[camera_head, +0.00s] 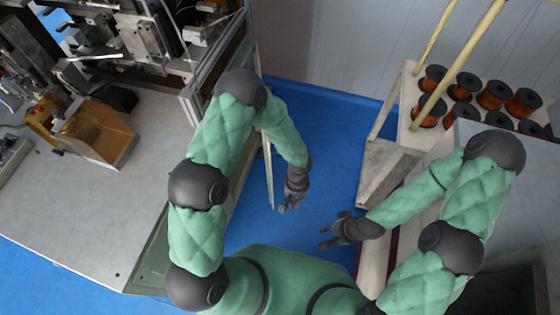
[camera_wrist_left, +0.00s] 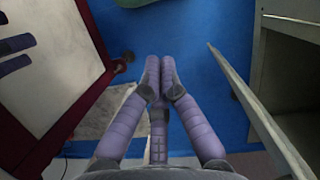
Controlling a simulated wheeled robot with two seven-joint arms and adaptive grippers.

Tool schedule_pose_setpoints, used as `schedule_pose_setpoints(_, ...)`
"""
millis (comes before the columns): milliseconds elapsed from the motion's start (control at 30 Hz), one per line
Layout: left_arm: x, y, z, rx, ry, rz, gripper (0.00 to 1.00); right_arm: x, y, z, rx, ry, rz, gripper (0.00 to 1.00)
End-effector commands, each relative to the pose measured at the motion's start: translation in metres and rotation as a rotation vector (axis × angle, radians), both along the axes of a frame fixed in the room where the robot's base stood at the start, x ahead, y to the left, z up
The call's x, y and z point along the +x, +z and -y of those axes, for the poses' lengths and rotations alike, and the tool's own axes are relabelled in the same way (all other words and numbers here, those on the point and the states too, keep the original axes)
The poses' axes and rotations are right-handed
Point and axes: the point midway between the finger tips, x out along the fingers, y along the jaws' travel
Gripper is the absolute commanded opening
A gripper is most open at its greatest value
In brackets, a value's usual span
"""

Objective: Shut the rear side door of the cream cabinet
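The rear side door shows in the head view as a thin cream panel (camera_head: 268,172), seen nearly edge-on and standing out from the cabinet (camera_head: 152,262) under the worktop. In the left wrist view the door (camera_wrist_left: 247,98) stands open at the right, beside the cabinet's pale frame (camera_wrist_left: 290,14) and dark opening. My left gripper (camera_head: 285,207) hangs just right of the door, apart from it. In the left wrist view its fingers (camera_wrist_left: 160,62) come together at the tips with nothing between them. My right gripper (camera_head: 326,237) is lower and further right, touching nothing visible; its finger opening is too small to judge.
A cream rack (camera_head: 398,125) with several copper wire spools (camera_head: 495,95) stands at the right. The worktop (camera_head: 70,205) with winder machinery is at the left. Blue floor (camera_head: 318,150) is clear between them. A maroon-edged pale panel (camera_wrist_left: 60,50) is left in the left wrist view.

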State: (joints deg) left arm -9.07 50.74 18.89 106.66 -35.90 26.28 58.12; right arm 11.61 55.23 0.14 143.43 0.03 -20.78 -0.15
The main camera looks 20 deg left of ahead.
Motion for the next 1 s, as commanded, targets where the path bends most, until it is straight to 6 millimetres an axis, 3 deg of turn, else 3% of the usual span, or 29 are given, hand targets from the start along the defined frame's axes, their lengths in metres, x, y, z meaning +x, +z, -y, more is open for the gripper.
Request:
schedule_pose_setpoints(200,0.078,0.029,-0.005,0.378,0.059,0.189,0.0,0.0,-0.004,0.0,0.0,0.0,0.0,0.4)
schedule_pose_setpoints(400,0.135,0.071,-0.003,0.597,0.173,0.431,0.0,0.0,-0.006,0.0,0.0,0.0,0.0,0.4)
schedule_pose_setpoints(500,0.147,0.084,-0.002,0.641,0.211,0.497,0.0,0.0,-0.007,0.0,0.0,0.0,0.0,0.4)
schedule_pose_setpoints(633,0.153,0.085,-0.004,0.659,0.227,0.523,0.0,0.0,-0.007,0.0,0.0,0.0,0.0,0.4)
schedule_pose_setpoints(1000,0.161,0.037,-0.038,0.658,0.228,0.518,0.0,0.0,-0.012,0.0,0.0,0.0,0.0,0.4)
